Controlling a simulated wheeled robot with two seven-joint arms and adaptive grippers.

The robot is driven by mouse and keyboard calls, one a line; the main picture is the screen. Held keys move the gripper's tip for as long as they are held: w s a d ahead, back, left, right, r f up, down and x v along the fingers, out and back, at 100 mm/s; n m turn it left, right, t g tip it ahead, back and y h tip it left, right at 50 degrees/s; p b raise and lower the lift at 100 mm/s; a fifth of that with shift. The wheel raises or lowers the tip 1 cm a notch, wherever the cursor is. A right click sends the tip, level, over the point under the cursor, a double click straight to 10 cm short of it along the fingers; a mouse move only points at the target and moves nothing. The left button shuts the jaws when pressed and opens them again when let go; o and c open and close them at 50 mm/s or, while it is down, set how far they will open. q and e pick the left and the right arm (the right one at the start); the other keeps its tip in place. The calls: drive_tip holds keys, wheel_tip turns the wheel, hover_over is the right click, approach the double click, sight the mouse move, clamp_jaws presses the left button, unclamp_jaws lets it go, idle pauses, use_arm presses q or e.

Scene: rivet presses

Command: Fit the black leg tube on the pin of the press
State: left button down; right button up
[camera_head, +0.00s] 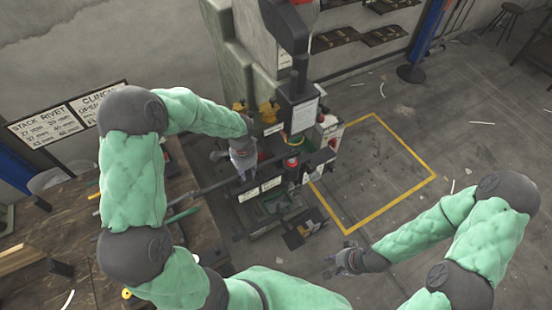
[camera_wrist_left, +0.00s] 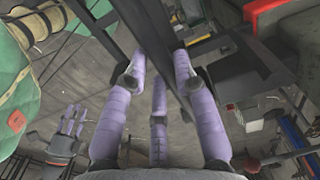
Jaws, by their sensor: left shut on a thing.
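My left gripper (camera_head: 243,163) is shut on the black leg tube (camera_head: 205,188) in front of the press. In the left wrist view the dark tube (camera_wrist_left: 155,32) runs between the purple fingers of this gripper (camera_wrist_left: 160,80). The tube slants up to the right in the head view, its right part towards the press (camera_head: 299,112). The gripper and the press parts hide that end, and I cannot make out the pin or whether the tube touches it. My right gripper (camera_head: 338,262) is empty over the floor, its fingers apart; it also shows in the left wrist view (camera_wrist_left: 72,122).
A wooden table (camera_head: 100,245) with loose items stands at the left. A sign board (camera_head: 65,115) stands behind it. A yellow floor outline (camera_head: 405,202) marks bare floor right of the press. A blue post (camera_head: 428,35) and shelves (camera_head: 335,38) are at the back.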

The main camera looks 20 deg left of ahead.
use_arm(q)
drive_tip(key=c, duration=0.9)
unclamp_jaws()
wheel_tip(320, 180, up, 12)
idle(0.5)
